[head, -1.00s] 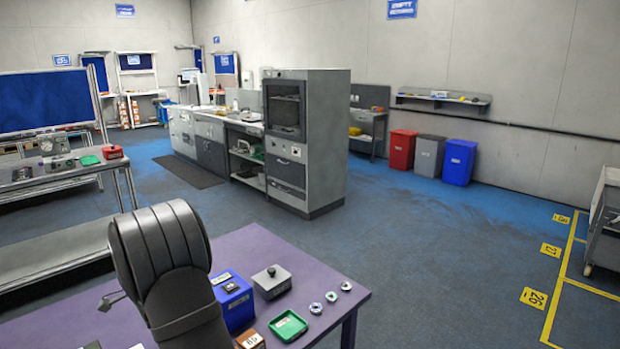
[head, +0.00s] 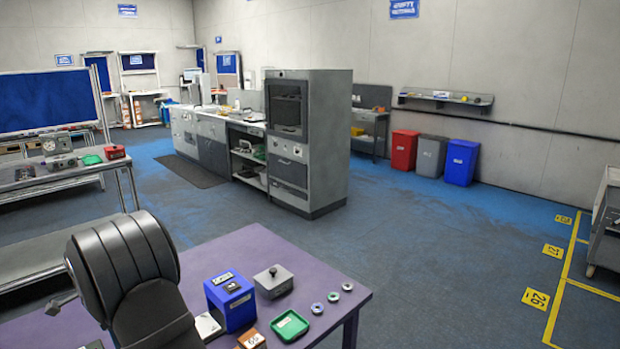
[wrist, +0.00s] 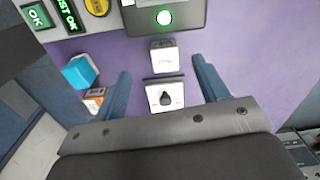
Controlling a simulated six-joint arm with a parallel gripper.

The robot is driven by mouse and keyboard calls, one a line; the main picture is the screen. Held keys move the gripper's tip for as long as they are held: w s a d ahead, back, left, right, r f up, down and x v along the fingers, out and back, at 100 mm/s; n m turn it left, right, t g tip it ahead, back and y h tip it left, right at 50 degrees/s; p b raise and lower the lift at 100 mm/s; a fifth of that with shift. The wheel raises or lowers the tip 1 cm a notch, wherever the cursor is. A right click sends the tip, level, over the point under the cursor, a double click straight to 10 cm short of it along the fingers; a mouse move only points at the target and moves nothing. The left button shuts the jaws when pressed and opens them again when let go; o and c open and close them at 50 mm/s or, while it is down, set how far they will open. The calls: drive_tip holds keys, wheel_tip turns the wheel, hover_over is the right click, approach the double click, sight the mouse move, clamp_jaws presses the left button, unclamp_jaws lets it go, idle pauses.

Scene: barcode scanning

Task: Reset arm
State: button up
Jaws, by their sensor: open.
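My arm shows in the head view as a large dark grey rounded link at the lower left, over the purple table (head: 262,248). My gripper (wrist: 162,85) shows in the wrist view with its two blue-grey fingers spread apart. Nothing is held between them. Beyond the gap, a small white block (wrist: 164,57) and a white piece with a black knob (wrist: 165,96) lie on the purple surface. The fingertips are not visible in the head view.
On the table are a blue box (head: 231,301), a grey box with a knob (head: 273,281), a green tray (head: 289,325) and small round pieces (head: 333,297).

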drive_tip(key=s+a+f+n, duration=0.1)
drive_tip(key=s+a, duration=1.2)
drive_tip(key=shift+a+n, duration=0.3)
drive_tip(key=shift+n, duration=0.1)
drive_tip(key=shift+w, duration=0.1)
drive_tip(key=shift+m, duration=0.6)
drive_tip(key=w+d, duration=0.2)
drive_tip(key=w+d+r, duration=0.1)
drive_tip(key=w+d, duration=0.4)
drive_tip(key=w, duration=0.1)
drive_tip(key=shift+w+d+r, duration=0.1)
drive_tip(key=shift+d+r, duration=0.05)
drive_tip(key=w+d, duration=0.5)
drive_tip(key=d, duration=0.3)
drive_tip(key=shift+w+m, duration=0.35)
drive_tip(key=shift+m, duration=0.05)
